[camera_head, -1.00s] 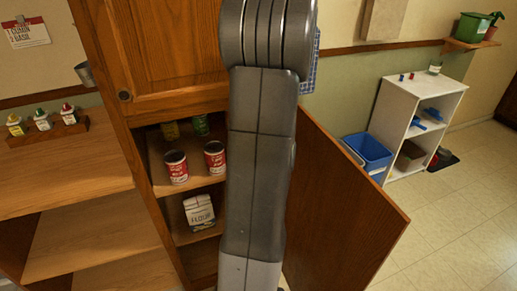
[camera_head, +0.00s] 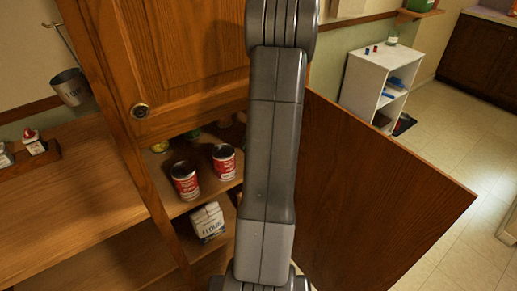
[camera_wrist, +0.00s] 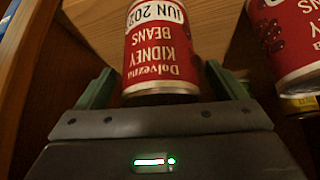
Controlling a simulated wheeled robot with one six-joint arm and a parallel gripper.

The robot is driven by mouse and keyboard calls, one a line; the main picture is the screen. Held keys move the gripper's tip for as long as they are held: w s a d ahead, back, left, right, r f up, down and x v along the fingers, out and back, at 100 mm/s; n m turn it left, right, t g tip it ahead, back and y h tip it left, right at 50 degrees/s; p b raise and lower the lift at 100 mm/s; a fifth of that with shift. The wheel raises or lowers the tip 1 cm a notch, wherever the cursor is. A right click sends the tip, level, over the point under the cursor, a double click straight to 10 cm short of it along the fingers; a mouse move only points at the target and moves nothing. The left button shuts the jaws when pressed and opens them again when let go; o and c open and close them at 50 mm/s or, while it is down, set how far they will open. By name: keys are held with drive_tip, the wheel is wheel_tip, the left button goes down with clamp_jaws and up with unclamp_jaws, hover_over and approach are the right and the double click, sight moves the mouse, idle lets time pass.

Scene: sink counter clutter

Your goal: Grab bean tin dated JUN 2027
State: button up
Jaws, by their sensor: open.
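In the wrist view, a red and white kidney bean tin (camera_wrist: 160,52) stands between the two green fingers of my gripper (camera_wrist: 160,82), which is open. Its white date band reads "JUN 202"; the last digit is not clear. I cannot tell whether the fingers touch it. A second red tin (camera_wrist: 290,40) is at the right, partly out of view, with no date visible. In the head view, two red tins, a left one (camera_head: 186,181) and a right one (camera_head: 224,162), stand on the cupboard shelf. My gripper is not visible there.
A flour bag (camera_head: 207,222) sits on the shelf below. The cupboard door (camera_head: 370,200) stands open to the right. Yellow and green items stand behind the tins, partly hidden. A yellowish tin (camera_wrist: 302,104) shows beside the second tin. A wooden counter (camera_head: 70,195) lies at left.

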drive_tip(key=shift+w+f, duration=0.2)
drive_tip(key=shift+f, duration=0.15)
drive_tip(key=shift+c, duration=0.2)
drive_tip(key=shift+r, duration=0.1)
drive_tip(key=c, duration=1.4)
drive_tip(key=shift+o, duration=0.2)
drive_tip(key=shift+r+p, duration=0.2)
drive_tip(key=shift+p, duration=0.15)
